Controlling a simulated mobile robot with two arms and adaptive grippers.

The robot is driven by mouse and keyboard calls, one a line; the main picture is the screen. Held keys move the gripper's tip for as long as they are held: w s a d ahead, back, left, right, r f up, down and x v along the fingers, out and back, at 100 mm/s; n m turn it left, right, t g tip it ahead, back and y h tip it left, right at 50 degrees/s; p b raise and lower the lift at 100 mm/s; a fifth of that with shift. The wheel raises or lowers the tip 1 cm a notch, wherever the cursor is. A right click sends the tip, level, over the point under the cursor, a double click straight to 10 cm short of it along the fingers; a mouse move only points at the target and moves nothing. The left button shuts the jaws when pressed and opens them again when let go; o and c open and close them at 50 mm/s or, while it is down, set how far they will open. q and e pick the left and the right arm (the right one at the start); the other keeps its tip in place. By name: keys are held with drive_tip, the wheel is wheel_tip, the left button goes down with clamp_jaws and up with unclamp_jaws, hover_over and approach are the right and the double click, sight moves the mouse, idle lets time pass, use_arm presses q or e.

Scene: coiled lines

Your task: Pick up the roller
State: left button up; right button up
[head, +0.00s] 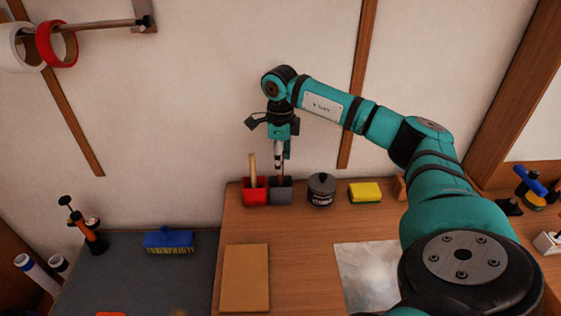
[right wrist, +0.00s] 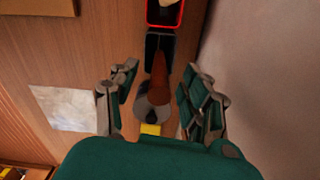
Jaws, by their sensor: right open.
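A brown handle (right wrist: 159,78) stands up out of the dark grey cup (head: 281,191) at the back edge of the wooden bench. It may be the roller's handle; its lower end is hidden in the cup, so I cannot tell. My right gripper (head: 281,150) points down just above this cup. In the right wrist view its fingers (right wrist: 160,92) are spread, one on each side of the handle, with gaps visible. It holds nothing. My left gripper is not in view.
A red cup (head: 255,191) with a light wooden handle stands directly left of the grey cup. A lidded jar (head: 321,190) and a yellow sponge (head: 365,193) are to the right. The wall is close behind. A brown board (head: 245,278) and a pale sheet (head: 368,275) lie in front.

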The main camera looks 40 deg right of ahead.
drive_tip(key=shift+f, duration=0.25)
clamp_jaws()
